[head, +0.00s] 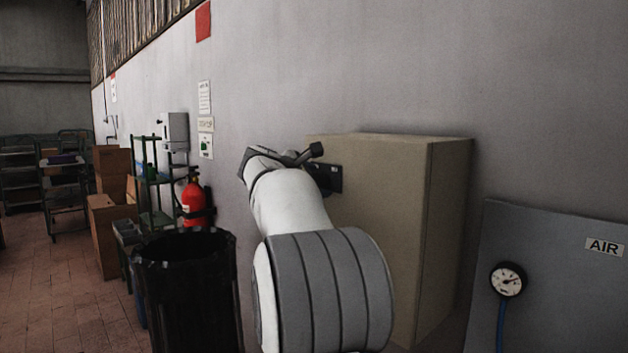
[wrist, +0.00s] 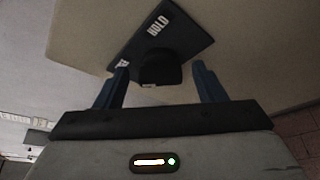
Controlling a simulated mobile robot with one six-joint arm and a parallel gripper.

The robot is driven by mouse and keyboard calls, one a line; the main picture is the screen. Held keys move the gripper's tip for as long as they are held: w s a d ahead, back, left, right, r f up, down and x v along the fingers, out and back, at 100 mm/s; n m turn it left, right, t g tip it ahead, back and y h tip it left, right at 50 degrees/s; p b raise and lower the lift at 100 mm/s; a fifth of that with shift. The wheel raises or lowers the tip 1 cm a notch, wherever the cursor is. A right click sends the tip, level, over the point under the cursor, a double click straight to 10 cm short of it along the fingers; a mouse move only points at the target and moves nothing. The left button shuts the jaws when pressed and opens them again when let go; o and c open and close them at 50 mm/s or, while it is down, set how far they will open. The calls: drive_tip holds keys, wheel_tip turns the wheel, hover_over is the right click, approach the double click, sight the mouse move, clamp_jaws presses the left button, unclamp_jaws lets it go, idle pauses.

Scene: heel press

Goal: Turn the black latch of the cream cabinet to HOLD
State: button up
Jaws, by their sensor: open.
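The cream cabinet (head: 378,190) stands against the wall right of centre in the head view. Its face (wrist: 250,50) fills much of the wrist view. A dark plate (wrist: 185,42) on it carries the word HOLD and a second label that is mostly hidden. The black latch (wrist: 160,67) sits on this plate, between my fingers as seen from the wrist. My gripper (wrist: 157,86) is open, with one blue finger on each side of the latch and a gap to each. Contact cannot be told. In the head view my arm covers the gripper and most of the plate (head: 335,178).
A black bin (head: 188,290) stands left of my arm, with a red fire extinguisher (head: 193,200) behind it. A grey panel (head: 555,270) with an AIR label and a gauge (head: 508,279) is at the right. Shelves and boxes line the far left.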

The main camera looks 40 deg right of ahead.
drive_tip(key=shift+c, duration=0.3)
drive_tip(key=c, duration=0.9)
drive_tip(key=shift+f+b, duration=0.15)
drive_tip(key=shift+b, duration=0.5)
drive_tip(key=shift+f+m+t+h+b, duration=0.3)
drive_tip(key=shift+m+h+b, duration=0.65)
drive_tip(key=shift+m+b, duration=2.7)
drive_tip(key=shift+f+m+t+h+b, duration=0.1)
drive_tip(key=shift+m+t+h+b, duration=0.9)
drive_tip(key=shift+b, duration=4.2)
drive_tip(key=shift+f+m+g+h+b, duration=0.2)
drive_tip(key=shift+m+h+b, duration=0.75)
drive_tip(key=shift+m+b, duration=3.2)
drive_tip(key=shift+r+b, duration=0.1)
drive_tip(key=shift+b, duration=0.25)
